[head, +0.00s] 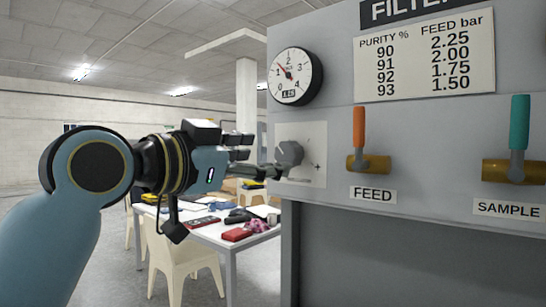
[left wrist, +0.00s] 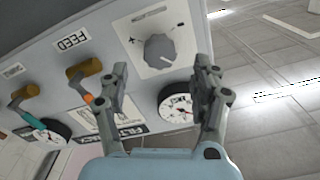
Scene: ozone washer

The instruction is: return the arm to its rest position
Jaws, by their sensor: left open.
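My left gripper (head: 246,156) is raised in front of the left end of a grey panel (head: 410,120), close to a grey knob (head: 290,153) on a white plate. In the left wrist view the two fingers of my left gripper (left wrist: 165,90) are spread apart with nothing between them. The knob (left wrist: 160,50) shows beyond the fingertips, and I see no contact with it there. My left arm (head: 75,190) reaches in from the left, bent at a joint. My right gripper is in neither view.
Above the knob is a round gauge (head: 296,76). To its right are an orange-handled FEED valve (head: 360,130) and a teal-handled SAMPLE valve (head: 519,125). Behind my gripper, a white table (head: 210,238) holds several items, with chairs (head: 180,262) around it. Open floor lies at left.

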